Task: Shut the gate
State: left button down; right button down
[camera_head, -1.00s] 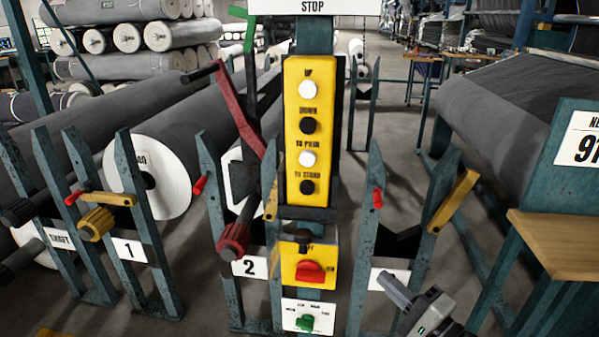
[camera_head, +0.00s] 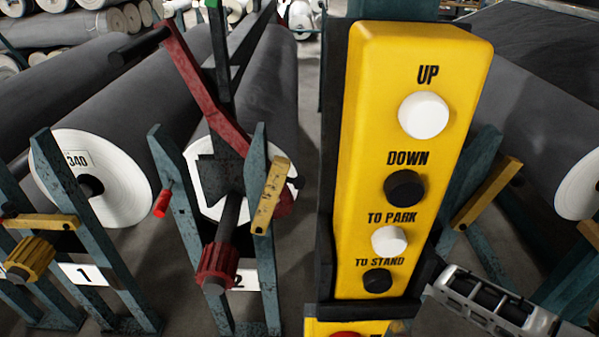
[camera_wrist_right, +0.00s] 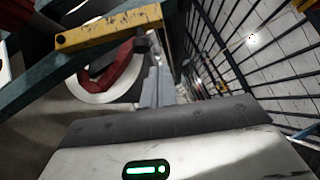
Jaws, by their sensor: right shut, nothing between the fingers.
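A dark barred panel (camera_wrist_right: 255,55), like a fence or gate, fills the right side of the right wrist view; I cannot tell whether it is shut. Yellow bars sit on the roll stands: one lies level at stand 1 (camera_head: 40,222), one points steeply up at stand 2 (camera_head: 270,195), and one slants up right of the control box (camera_head: 487,192). A yellow bar also crosses the upper left of the right wrist view (camera_wrist_right: 108,27). My right gripper (camera_wrist_right: 157,85) is shut and empty; part of it shows at lower right in the head view. My left gripper is out of view.
A yellow control box (camera_head: 405,150) with UP, DOWN, TO PARK and TO STAND buttons stands close in front. A dark red crank lever (camera_head: 205,95) rises behind stand 2. Large grey rolls (camera_head: 120,120) lie behind the stands on the left.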

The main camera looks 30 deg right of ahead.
jog(key=w+a+r, duration=0.2)
jog(key=w+a, duration=0.3)
jog(key=w, duration=0.3)
jog(key=shift+a+r, duration=0.25)
jog(key=shift+r, duration=0.05)
